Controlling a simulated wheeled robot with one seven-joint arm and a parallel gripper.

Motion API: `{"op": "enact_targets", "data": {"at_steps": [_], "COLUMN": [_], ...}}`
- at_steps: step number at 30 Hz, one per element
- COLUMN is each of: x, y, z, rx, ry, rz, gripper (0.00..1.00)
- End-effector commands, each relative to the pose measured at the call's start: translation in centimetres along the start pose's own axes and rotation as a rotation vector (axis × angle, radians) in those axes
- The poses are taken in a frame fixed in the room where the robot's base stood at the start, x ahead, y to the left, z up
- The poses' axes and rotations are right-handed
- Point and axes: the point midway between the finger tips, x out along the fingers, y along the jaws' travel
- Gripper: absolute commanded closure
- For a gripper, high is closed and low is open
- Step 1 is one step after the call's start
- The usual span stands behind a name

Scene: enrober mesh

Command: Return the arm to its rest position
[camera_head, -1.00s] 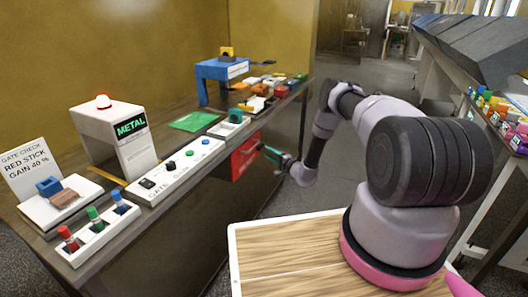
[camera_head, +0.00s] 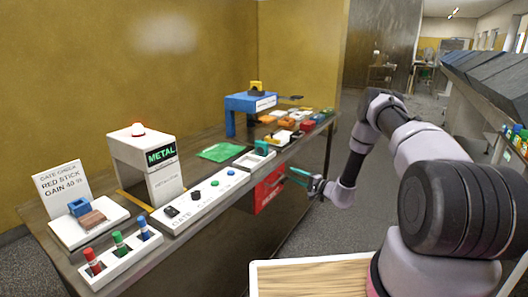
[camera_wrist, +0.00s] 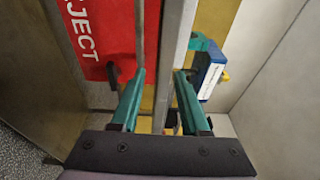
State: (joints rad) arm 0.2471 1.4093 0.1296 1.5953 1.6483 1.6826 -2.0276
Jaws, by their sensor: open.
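My gripper (camera_head: 303,178) is open and empty, its teal fingers level with the bench's front edge, close to the red reject box (camera_head: 268,190). In the wrist view my gripper (camera_wrist: 158,95) shows two teal fingers spread apart with nothing between them. The red reject box (camera_wrist: 112,40) with white lettering is behind and left of the fingers there. My arm bends out over the floor gap on the right of the head view. From the head view I cannot tell whether the fingers touch the box.
The bench (camera_head: 185,238) carries a METAL detector gate (camera_head: 146,155), a button panel (camera_head: 200,203), a rack of colored sticks (camera_head: 120,252), a green mat (camera_head: 222,152) and a blue stand (camera_head: 250,102). A second counter (camera_head: 485,85) stands at the right. Open floor (camera_head: 325,150) lies between.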

Motion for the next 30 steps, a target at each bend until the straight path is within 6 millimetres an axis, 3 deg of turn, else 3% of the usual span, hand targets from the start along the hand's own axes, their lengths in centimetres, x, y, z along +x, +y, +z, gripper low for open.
{"op": "enact_targets", "data": {"at_steps": [1, 6, 11, 15, 21, 30], "x": [1.0, 2.2, 1.4, -0.4, -4.7, -13.4], "y": [-3.7, -13.2, -21.0, -26.9, -33.7, -40.8], "z": [0.6, 4.1, 8.0, 11.6, 16.4, 22.2], "rx": [-0.007, 0.000, -0.016, -0.049, -0.117, -0.265], "ry": [-0.063, -0.275, -0.438, -0.548, -0.635, -0.614], "rz": [-0.002, 0.056, 0.154, 0.265, 0.451, 0.736], "gripper": [0.55, 0.55, 0.55, 0.55, 0.55, 0.55]}}
